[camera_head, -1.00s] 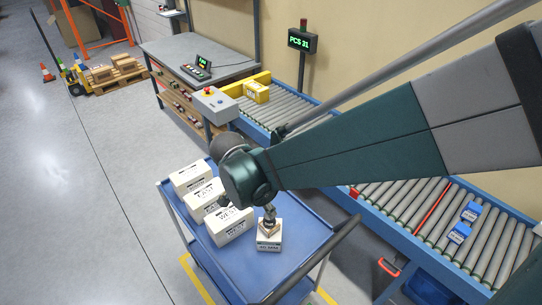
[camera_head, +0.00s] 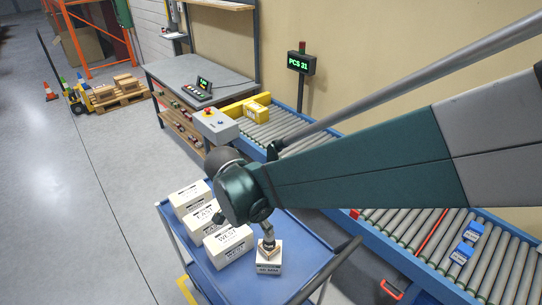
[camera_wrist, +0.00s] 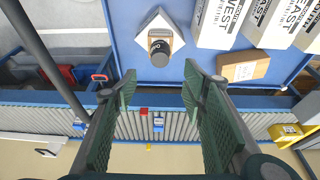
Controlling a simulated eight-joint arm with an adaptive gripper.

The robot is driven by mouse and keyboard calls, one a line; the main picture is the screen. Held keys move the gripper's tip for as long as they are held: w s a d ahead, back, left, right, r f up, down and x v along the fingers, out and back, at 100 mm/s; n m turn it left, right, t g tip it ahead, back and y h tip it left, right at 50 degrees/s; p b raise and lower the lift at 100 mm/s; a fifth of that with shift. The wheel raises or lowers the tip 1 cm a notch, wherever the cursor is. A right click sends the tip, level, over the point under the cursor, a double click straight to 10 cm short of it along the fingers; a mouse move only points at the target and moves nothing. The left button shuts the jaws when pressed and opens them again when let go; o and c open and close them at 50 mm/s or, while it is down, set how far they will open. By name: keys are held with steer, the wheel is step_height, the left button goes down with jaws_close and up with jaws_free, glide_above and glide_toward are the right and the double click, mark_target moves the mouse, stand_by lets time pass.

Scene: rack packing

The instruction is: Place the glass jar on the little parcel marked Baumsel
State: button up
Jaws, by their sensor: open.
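A jar with a dark lid (camera_wrist: 160,58) stands on a small white parcel (camera_wrist: 152,22) on the blue cart, with a brown patch around its base. In the head view, the same white parcel (camera_head: 269,267) is at the cart's near right part, with the jar (camera_head: 268,243) on top. Its label is too small to read surely. My gripper (camera_wrist: 162,88) is open and empty, with green pads wide apart. It is apart from the jar, which appears above the fingertips in the wrist view.
Large white boxes marked EAST and WEST (camera_head: 229,246) stand left of the jar on the blue cart (camera_head: 297,250). A brown carton (camera_wrist: 243,67) lies beside them. A roller conveyor (camera_head: 400,235) runs behind the cart, carrying blue items (camera_head: 462,253). The cart has bare surface around the small parcel.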

steer(key=shift+d, duration=0.1)
steer(key=s+d+r+n+t+y, duration=0.1)
steer(key=s+d+r+n, duration=0.2)
steer(key=d, duration=0.6)
steer(key=s+d+r+n+t, duration=0.2)
steer(key=d+r, duration=0.3)
steer(key=d, duration=0.5)
steer(key=s+d+r+n+t+y, duration=0.1)
steer(key=s+d+r+n, duration=0.3)
steer(key=d, duration=0.5)
steer(key=shift+s+d+r+t+y, duration=0.3)
steer(key=shift+s+r, duration=0.05)
steer(key=shift+r, duration=0.05)
